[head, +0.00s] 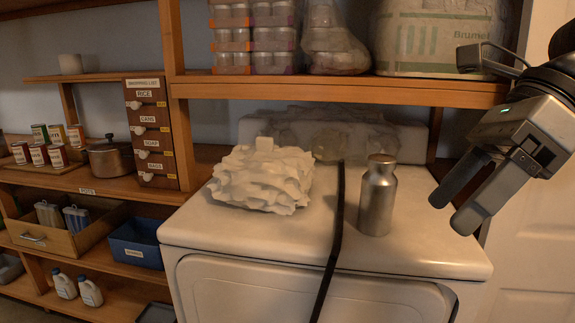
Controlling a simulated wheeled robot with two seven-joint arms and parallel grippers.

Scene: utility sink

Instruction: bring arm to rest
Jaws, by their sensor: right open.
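My right gripper (458,207) comes in from the right edge of the head view. Its two fingers point down and to the left, spread apart with nothing between them. It is to the right of a metal bottle (376,200) and apart from it. The bottle stands upright on the white appliance top (440,250). My left gripper is not in the head view.
A crumpled white pile (262,180) lies on the appliance, left of a dark strap (336,235). A wooden shelf (340,90) with packs and a box (445,38) runs above. Shelves at left hold a pot (110,158), cans and a blue bin (137,243).

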